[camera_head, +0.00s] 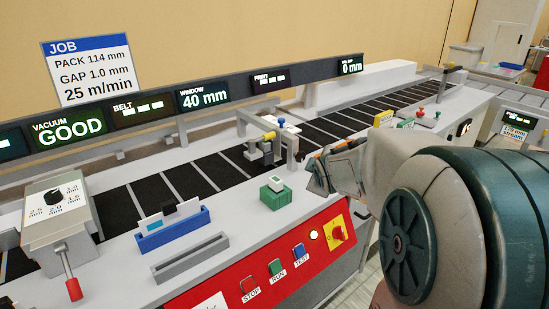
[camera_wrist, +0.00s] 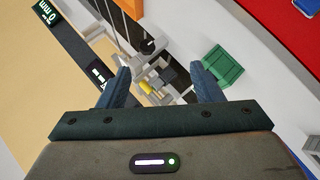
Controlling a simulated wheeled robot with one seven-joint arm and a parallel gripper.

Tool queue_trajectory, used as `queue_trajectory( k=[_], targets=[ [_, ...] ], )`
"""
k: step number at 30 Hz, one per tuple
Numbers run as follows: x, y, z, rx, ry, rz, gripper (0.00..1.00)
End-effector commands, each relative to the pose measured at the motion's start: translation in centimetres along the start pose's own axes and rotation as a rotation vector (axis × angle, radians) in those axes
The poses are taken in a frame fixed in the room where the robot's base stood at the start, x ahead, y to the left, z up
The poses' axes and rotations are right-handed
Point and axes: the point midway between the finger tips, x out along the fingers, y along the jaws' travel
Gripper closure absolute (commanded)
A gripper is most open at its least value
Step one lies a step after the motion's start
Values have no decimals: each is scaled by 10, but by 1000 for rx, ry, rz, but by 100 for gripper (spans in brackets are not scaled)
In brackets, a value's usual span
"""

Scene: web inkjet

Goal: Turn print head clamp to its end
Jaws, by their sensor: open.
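The print head (camera_head: 265,150) is a small grey block hanging from a grey gantry (camera_head: 292,141) over the dark belt. A yellow knob (camera_head: 269,136) sits on it, with a blue-topped part (camera_head: 281,123) just behind; I take the yellow knob for the clamp, but the label is not readable. The yellow knob also shows in the wrist view (camera_wrist: 146,88), between my fingers and beyond their tips. My gripper (camera_head: 318,172) is right of the print head, apart from it. In the wrist view my gripper (camera_wrist: 159,80) is open and empty.
A green block with a white top (camera_head: 274,193) stands on the front ledge near my gripper. A blue tray (camera_head: 173,230) and a grey tray (camera_head: 190,258) lie further left. The red panel (camera_head: 270,278) has several buttons. The display rail (camera_head: 220,96) runs behind the belt.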

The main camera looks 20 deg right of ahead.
Motion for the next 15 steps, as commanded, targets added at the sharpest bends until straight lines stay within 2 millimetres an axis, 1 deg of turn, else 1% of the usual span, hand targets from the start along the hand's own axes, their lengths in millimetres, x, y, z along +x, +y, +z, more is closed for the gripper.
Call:
queue_trajectory(
  k=[1,3,5,6,8,9,11,12,14,15],
  targets=[
    [26,8,10,-120,16,68,41],
    [50,28,16,-314,42,172,41],
    [67,43,21,-485,56,259,41],
    [78,52,25,-602,62,317,41],
    [93,62,30,-781,66,402,41],
    [102,67,32,-903,69,457,41],
    [114,72,36,-1087,72,538,41],
    [122,72,38,-1211,74,590,41],
    [132,70,40,-1396,81,668,41],
    [139,66,41,-1515,88,720,41]
  ],
)
